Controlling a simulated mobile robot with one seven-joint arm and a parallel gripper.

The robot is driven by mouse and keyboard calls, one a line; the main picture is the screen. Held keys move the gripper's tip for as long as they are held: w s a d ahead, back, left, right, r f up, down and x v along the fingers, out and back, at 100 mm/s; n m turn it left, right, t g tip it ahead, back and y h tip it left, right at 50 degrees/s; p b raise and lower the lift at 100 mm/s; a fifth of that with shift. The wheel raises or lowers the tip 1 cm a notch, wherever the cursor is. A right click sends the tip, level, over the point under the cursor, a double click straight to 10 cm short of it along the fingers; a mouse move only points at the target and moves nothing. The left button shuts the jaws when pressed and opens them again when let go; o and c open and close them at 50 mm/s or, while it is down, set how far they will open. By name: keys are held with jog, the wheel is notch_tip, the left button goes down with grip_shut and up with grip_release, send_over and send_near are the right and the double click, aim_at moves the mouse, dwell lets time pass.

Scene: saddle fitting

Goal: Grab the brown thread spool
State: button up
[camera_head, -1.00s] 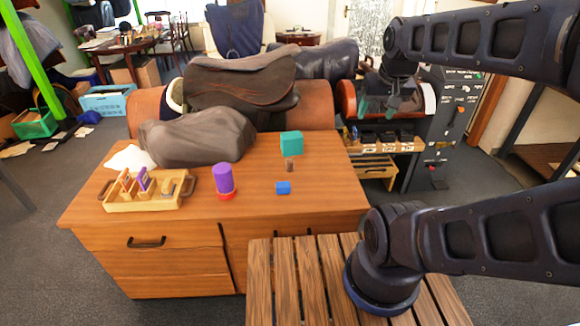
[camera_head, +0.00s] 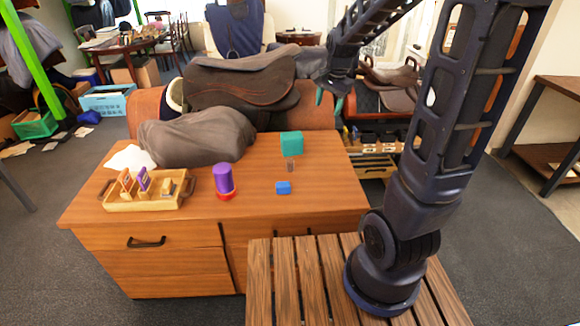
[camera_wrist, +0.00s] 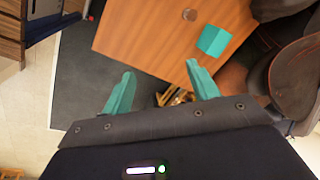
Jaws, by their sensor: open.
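The brown thread spool (camera_head: 290,165) is a small upright cylinder on the wooden workbench (camera_head: 320,200), just in front of a teal block (camera_head: 291,144). In the wrist view the spool (camera_wrist: 189,15) shows near the top edge, beside the teal block (camera_wrist: 214,40). My gripper (camera_head: 329,101) is open and empty, raised behind and to the right of the spool, well apart from it. In the wrist view its two teal fingers (camera_wrist: 160,70) are spread, with grey floor and the bench edge beyond them.
A purple cylinder on a red base (camera_head: 223,180) and a wooden tray with tools (camera_head: 145,205) stand to the left. A grey-brown covered bundle (camera_head: 195,138) and a dark saddle (camera_head: 240,85) are behind.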

jog(key=w+a+f+m+g, duration=0.1)
jog(key=w+a+f+m, duration=0.4)
jog(key=w+f, duration=0.5)
jog(key=m+g+h, duration=0.1)
jog(key=m, duration=0.2)
send_near(290, 160)
jog(key=shift+s, duration=0.4)
notch_tip(290, 160, down, 6)
jog(key=shift+w+r, duration=0.1)
jog(key=shift+w+f, duration=0.15)
jog(key=shift+f, duration=1.2)
jog(key=shift+w+f, duration=0.15)
jog(key=shift+f, duration=1.2)
jog(key=c, duration=1)
